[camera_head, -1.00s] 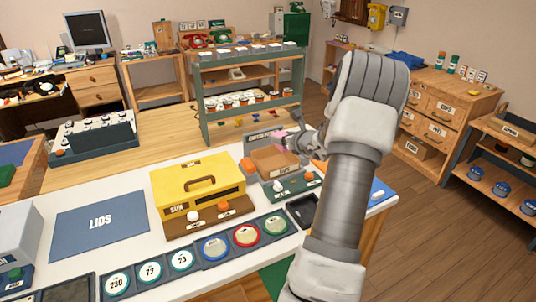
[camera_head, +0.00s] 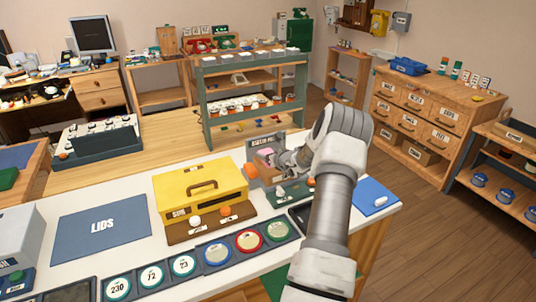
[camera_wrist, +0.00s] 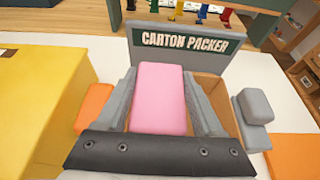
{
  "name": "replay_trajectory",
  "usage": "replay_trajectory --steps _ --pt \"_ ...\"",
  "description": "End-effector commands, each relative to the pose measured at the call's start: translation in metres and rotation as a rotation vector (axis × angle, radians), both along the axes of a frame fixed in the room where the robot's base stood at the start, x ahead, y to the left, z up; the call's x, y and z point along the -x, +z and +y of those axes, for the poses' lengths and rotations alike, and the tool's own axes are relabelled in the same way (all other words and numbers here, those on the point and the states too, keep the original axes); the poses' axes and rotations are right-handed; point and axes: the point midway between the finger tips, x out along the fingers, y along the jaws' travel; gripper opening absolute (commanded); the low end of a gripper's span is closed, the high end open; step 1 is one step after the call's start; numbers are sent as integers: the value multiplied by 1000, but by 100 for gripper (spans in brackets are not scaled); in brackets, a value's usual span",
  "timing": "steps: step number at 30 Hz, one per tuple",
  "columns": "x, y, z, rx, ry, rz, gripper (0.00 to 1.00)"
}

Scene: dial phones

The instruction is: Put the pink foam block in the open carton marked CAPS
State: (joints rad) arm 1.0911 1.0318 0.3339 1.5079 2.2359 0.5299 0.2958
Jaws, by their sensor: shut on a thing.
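The pink foam block (camera_wrist: 158,97) is between the two fingers of my gripper (camera_wrist: 160,100), which is shut on it. In the head view the block (camera_head: 265,151) shows as a small pink patch at the tip of my gripper (camera_head: 274,157). The open brown carton (camera_wrist: 211,90) lies under and around the block, in front of the CARTON PACKER sign (camera_wrist: 180,40). My gripper and the block hide much of the carton. I cannot tell how far the block is inside it. I cannot read the carton's marking.
A yellow box (camera_head: 200,185) with a handle stands left of the carton. A grey stepped piece (camera_wrist: 252,112) is on its right. An orange piece (camera_wrist: 95,106) lies close on the left. A blue LIDS mat (camera_head: 101,226) and several round dials are further left and front.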

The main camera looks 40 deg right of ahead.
Motion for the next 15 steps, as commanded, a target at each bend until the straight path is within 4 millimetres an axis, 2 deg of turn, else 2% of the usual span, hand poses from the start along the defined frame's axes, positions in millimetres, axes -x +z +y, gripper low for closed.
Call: replay_trajectory --steps 15 --pt "0 -9 0 1 0 -1 17"
